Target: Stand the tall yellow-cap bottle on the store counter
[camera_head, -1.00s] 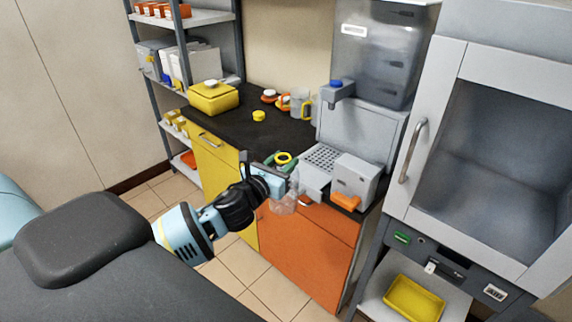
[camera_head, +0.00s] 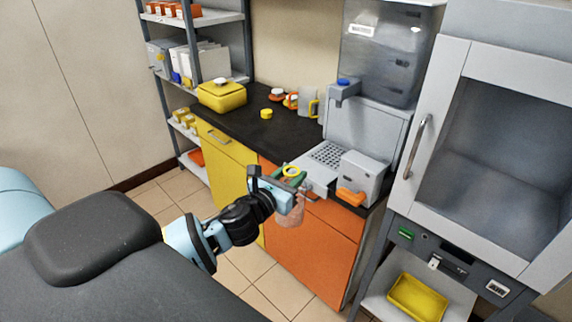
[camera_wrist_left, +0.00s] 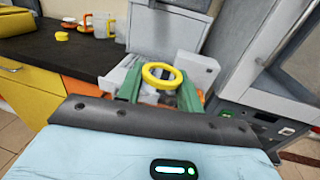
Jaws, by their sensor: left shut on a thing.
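The tall bottle (camera_head: 290,212) is clear, with a yellow ring-shaped top (camera_head: 291,170). It hangs about upright in my left gripper (camera_head: 290,180), whose green fingers are shut on it near the top. The left wrist view shows the yellow ring (camera_wrist_left: 162,69) between the green fingers (camera_wrist_left: 160,90); the bottle's body is mostly hidden there. The black-topped counter (camera_head: 237,127) has yellow and orange fronts. In the head view the bottle shows in front of the orange front, on the near side of the counter edge. My right gripper is out of view.
A grey dispenser (camera_head: 362,120) and a grey box with an orange handle (camera_head: 362,172) occupy the counter's right end. A yellow box (camera_head: 221,96), a small yellow cap (camera_head: 266,113) and mugs (camera_head: 306,102) stand farther back. The counter's middle is bare. A glass-fronted cabinet (camera_head: 440,130) stands right.

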